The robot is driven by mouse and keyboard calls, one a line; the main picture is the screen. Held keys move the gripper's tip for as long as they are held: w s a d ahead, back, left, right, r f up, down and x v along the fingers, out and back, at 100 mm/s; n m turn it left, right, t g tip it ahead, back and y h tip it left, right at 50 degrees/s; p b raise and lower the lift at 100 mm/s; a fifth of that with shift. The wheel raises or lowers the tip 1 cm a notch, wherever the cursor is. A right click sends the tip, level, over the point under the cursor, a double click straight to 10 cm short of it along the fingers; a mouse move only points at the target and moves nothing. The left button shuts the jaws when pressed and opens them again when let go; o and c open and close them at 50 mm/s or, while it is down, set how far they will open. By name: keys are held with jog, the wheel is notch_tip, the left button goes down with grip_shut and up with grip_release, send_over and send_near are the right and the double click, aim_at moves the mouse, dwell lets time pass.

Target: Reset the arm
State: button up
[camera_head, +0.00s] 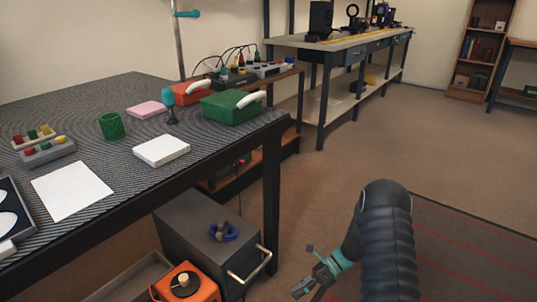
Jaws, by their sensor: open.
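My gripper (317,280) is at the lower middle of the head view, at the end of my dark arm (384,245). It points down and to the left over the brown floor. Its fingers are spread open and nothing shows between them. It is apart from the table and from the dark cabinet to its left. Part of the arm runs out of the bottom of the view.
A dark ridged table (85,105) at left bears a green box (232,107), a white block (161,150), a green cup (110,126) and a white sheet (73,190). Below it stand a dark cabinet (190,217) and an orange box (200,286). Floor at right is free.

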jog(key=s+d+r+n+t+h+p, duration=0.1)
jog(key=s+r+n, duration=0.6)
jog(key=r, duration=0.8)
jog(key=s+d+r+n+t+h+p, duration=0.2)
jog(key=s+r+n+t+h, duration=0.4)
jog(key=r, duration=1)
jog(key=s+d+r+n+t+h+p, duration=0.2)
jog(key=s+r+n, duration=0.7)
jog(key=r, duration=0.6)
jog(key=s+t+h, duration=0.1)
jog(key=h, duration=0.1)
jog(key=shift+d+r+t+h, duration=0.3)
jog(key=shift+d, duration=0.1)
